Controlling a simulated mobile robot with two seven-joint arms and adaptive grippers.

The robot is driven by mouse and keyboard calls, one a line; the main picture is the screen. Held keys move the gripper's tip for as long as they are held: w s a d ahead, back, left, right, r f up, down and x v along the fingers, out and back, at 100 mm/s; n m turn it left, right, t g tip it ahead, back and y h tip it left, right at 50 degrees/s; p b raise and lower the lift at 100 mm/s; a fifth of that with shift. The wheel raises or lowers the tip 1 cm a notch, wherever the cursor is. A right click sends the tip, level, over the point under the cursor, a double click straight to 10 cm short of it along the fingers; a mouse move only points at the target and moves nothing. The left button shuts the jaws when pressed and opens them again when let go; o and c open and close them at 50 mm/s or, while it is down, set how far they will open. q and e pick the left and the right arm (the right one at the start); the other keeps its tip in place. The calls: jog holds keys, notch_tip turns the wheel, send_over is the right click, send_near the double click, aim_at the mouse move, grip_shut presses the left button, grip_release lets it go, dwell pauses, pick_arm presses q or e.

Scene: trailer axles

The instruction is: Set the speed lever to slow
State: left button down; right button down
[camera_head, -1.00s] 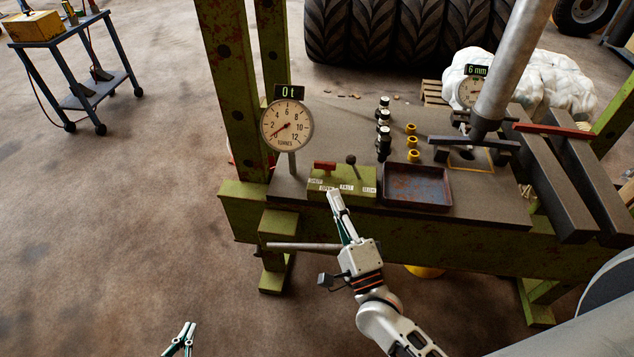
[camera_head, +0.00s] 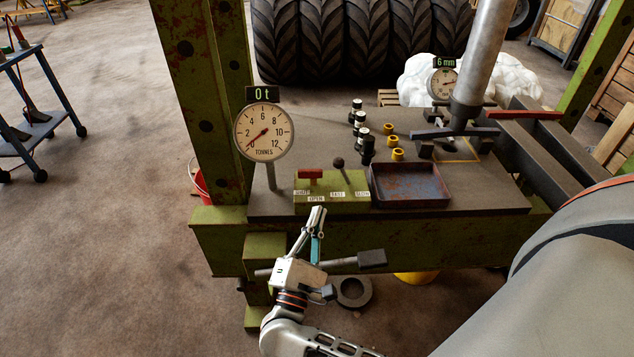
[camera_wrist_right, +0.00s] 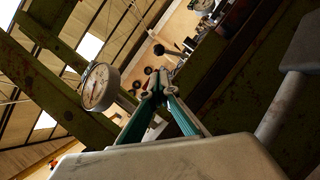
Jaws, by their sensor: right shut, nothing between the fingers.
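The green control box (camera_head: 333,200) stands at the front edge of the press table. Its black ball-knobbed lever (camera_head: 338,163) leans left, toward the side of the FAST label; the SLOW label (camera_head: 361,194) is to the right. A red-handled lever (camera_head: 310,175) sits on the box's left part. My right gripper (camera_head: 317,209) is shut and empty, its tips just in front of and below the box front, apart from the knob. In the right wrist view the shut fingertips (camera_wrist_right: 155,80) show, with the black knob (camera_wrist_right: 158,49) beyond them. My left gripper is out of view.
A tonnes gauge (camera_head: 264,132) stands on a post left of the box. A rusty tray (camera_head: 410,184) lies to its right, with black and yellow pieces behind. A horizontal bar with a dark grip (camera_head: 371,259) runs below the table near my right wrist. A green upright rises at left.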

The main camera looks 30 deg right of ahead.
aim_at(343, 172)
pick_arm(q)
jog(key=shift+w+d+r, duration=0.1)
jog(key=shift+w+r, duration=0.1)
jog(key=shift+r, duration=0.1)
pick_arm(e)
jog(key=shift+d+r, duration=0.1)
